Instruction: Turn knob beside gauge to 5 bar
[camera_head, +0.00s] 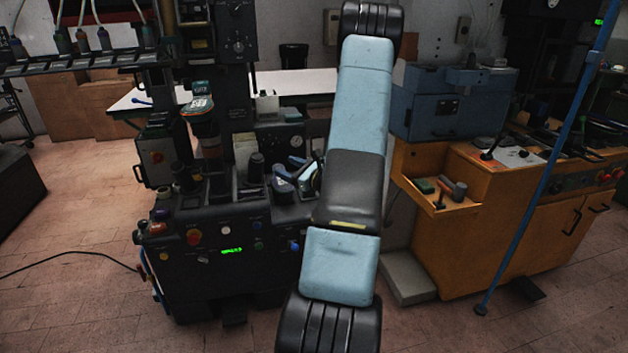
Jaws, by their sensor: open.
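A small round pale dial (297,141), which looks like the gauge, sits on the dark press (215,240) left of centre, just left of my arm. Its needle and numbers are too small to read. I cannot make out for certain which part beside it is the knob. A black box (236,30) with small round controls is higher on the press column, and I see no clear gauge there. My light blue and black arm link crosses the picture from bottom to top and hides what lies behind it. My gripper does not show in this view.
The press front carries several coloured buttons and a green display (232,251). An orange cabinet (520,215) with a blue-grey box (450,105) stands at the right. A blue pole (540,180) rises before it. Brick floor (75,300) is clear at the lower left, except for a black cable.

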